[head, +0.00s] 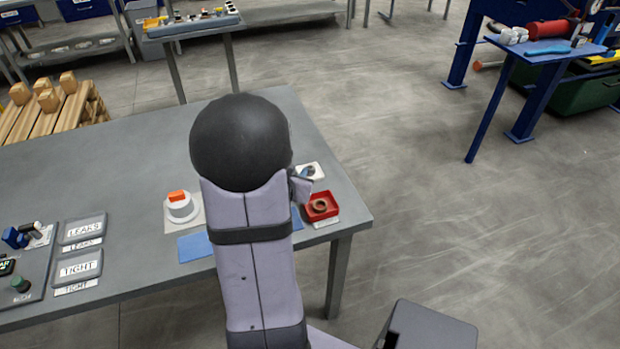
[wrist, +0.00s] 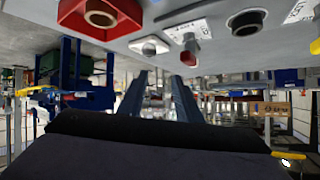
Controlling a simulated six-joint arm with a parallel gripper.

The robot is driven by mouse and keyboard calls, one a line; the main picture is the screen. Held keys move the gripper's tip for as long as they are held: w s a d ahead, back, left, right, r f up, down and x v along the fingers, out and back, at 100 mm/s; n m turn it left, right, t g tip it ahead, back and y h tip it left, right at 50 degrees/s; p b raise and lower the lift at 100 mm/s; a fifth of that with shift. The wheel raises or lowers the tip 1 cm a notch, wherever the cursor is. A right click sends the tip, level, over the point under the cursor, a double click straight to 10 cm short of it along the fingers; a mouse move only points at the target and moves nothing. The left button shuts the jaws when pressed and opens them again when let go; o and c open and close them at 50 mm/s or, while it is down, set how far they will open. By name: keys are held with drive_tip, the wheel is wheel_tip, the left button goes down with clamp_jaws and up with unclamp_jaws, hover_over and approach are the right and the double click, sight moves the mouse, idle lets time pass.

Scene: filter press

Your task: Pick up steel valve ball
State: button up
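The steel valve ball appears to be the small pale round thing (wrist: 150,46) on a white square pad (wrist: 140,43) in the wrist view. The pad (head: 318,166) also shows in the head view, just right of my arm, partly covered by my gripper. My gripper (wrist: 158,76) shows two dark fingers, spread apart with nothing between them. The ball lies beyond the fingertips, slightly left of the gap between them, and looks apart from them. In the head view my arm hides most of the gripper.
A red tray (head: 333,210) holding a brownish ring (head: 320,204) stands near the table's right edge, close to the pad. A white round piece with an orange top (head: 180,203) stands left of my arm. LEAKS (head: 84,229) and TIGHT (head: 80,266) plates lie further left. The table's back left is clear.

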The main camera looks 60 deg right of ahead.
sight(310, 168)
drive_tip(key=f, duration=0.1)
drive_tip(key=f+b, duration=0.1)
drive_tip(key=d+f+b, duration=0.1)
drive_tip(key=shift+s+d+f+n+h, duration=0.1)
drive_tip(key=shift+s+f+n+h, duration=0.05)
drive_tip(key=shift+s+n+h, duration=0.2)
drive_tip(key=shift+s+d+f+g+b, duration=0.35)
drive_tip(key=shift+d+g+b, duration=0.05)
drive_tip(key=shift+b, duration=0.3)
drive_tip(key=shift+r+p+x, duration=0.2)
drive_tip(key=shift+p+x, duration=0.15)
drive_tip(key=shift+x, duration=3.25)
drive_tip(key=shift+d, duration=0.1)
drive_tip(key=c, duration=0.7)
